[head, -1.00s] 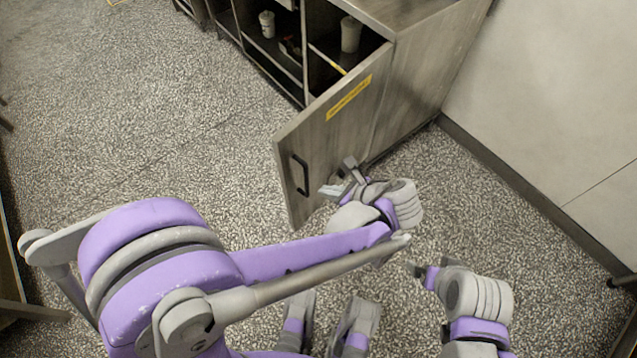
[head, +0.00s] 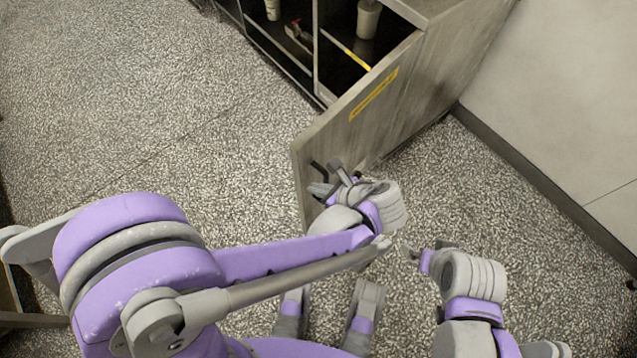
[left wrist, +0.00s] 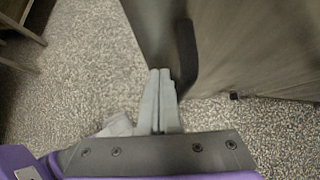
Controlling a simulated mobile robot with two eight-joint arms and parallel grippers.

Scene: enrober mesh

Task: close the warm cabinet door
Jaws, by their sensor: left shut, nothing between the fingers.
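The warm cabinet door (head: 352,127) is a grey metal panel with a yellow label (head: 374,94). It stands open, swung out from the cabinet (head: 452,55). Its outer face also shows in the left wrist view (left wrist: 255,45), with the dark handle (left wrist: 184,55) just beyond the fingertips. My left gripper (head: 335,182) is at the outer face of the door, near the handle, and it is shut and empty (left wrist: 160,80). I cannot tell whether it touches the door. My right gripper (head: 412,252) is low to the right, away from the door; its fingers are too small to judge.
Inside the cabinet are white containers (head: 368,18), a red-and-grey object (head: 297,34) and a yellow strip (head: 352,53). A pale wall (head: 570,110) with a dark skirting stands at right. The speckled floor (head: 150,110) left of the door is clear.

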